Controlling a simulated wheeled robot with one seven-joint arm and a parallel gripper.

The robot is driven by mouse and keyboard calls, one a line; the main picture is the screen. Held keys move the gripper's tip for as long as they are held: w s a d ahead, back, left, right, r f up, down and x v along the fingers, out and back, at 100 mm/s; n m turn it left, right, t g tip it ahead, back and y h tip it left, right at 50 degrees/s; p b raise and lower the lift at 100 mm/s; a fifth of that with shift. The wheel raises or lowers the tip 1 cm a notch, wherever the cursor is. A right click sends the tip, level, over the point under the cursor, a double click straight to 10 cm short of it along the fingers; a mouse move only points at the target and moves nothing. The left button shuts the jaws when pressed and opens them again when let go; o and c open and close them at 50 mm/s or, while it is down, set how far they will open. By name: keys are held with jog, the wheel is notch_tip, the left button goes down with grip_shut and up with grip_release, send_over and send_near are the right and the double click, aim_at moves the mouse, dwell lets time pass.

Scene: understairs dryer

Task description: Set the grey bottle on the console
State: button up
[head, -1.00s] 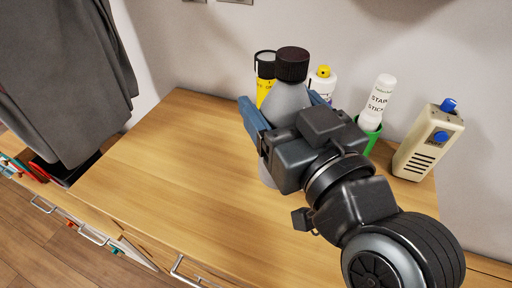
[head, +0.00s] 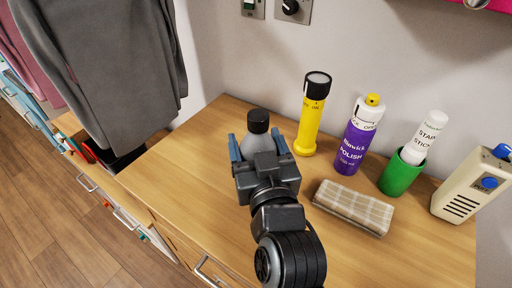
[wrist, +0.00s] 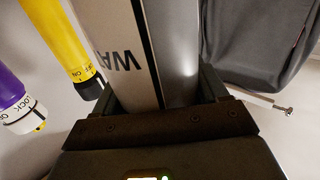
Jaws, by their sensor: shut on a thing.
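The grey bottle (head: 255,147) with a dark cap is upright between the fingers of my gripper (head: 257,150). The gripper is shut on its body from the near side. In the wrist view the bottle (wrist: 180,50) fills the space between the fingers (wrist: 165,95), with dark letters on a pale label. The console (head: 190,165) has a wooden top and drawers below. The bottle is over its left part. Its base is hidden behind my gripper, so I cannot tell whether it touches the wood.
A yellow torch (head: 310,120), a purple polish can (head: 353,148), a green cup (head: 400,176) with a stain stick (head: 427,135), and a beige device (head: 468,190) stand along the wall. A folded checked cloth (head: 353,207) lies in front. Grey clothing (head: 105,75) hangs at left.

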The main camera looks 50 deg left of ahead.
jog(key=shift+f, duration=0.95)
jog(key=o, duration=1.4)
jog(key=shift+c, duration=0.2)
